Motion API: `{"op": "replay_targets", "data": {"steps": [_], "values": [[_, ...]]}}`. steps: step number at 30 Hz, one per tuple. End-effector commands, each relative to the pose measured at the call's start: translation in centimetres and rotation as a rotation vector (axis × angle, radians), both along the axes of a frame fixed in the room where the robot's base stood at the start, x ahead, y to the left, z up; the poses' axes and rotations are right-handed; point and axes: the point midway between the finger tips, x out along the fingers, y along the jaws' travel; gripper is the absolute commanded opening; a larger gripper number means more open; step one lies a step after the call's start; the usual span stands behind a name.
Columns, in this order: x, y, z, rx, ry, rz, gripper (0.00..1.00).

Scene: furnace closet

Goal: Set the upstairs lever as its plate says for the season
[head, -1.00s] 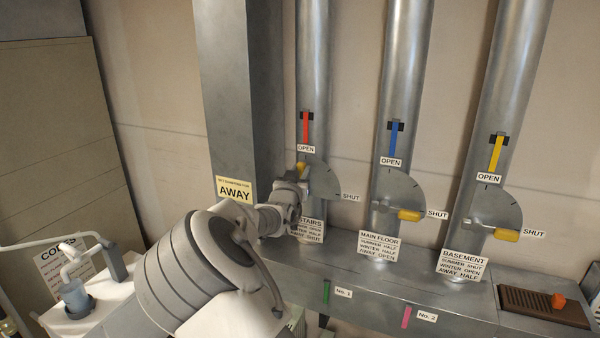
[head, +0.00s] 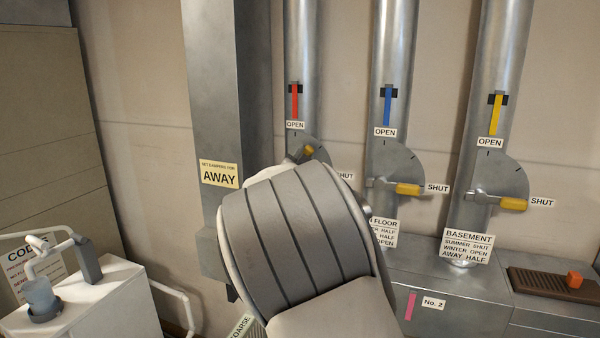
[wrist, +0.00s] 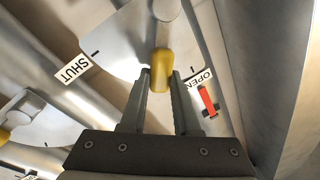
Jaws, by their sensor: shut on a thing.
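The upstairs lever's yellow handle (wrist: 159,66) is between the two fingers of my gripper (wrist: 161,78) in the wrist view. My gripper is shut on it. The handle points between the OPEN label (wrist: 201,79) and the SHUT label (wrist: 75,68). In the head view a bit of the handle (head: 309,152) shows above my arm, right of and below the OPEN label. My arm hides the gripper and the upstairs plate there. The season sign (head: 220,174) reads "SET DAMPERS FOR AWAY". Earlier, the upstairs plate's last line ended in SHUT.
The main floor lever (head: 408,189) and basement lever (head: 513,204) both point right at SHUT. The basement plate (head: 468,246) is readable; the main floor plate (head: 384,234) is partly covered. A white unit (head: 110,300) with a grey cup stands at lower left.

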Motion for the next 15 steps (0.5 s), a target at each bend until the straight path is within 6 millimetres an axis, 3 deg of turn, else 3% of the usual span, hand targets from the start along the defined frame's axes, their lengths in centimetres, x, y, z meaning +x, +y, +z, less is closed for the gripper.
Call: {"op": "replay_targets", "data": {"steps": [1,15], "values": [[-0.1,-0.4,-1.0,0.038,-0.019,-0.002,0.00],[-0.8,-2.1,-3.5,0.419,-0.175,-0.001,0.00]]}}
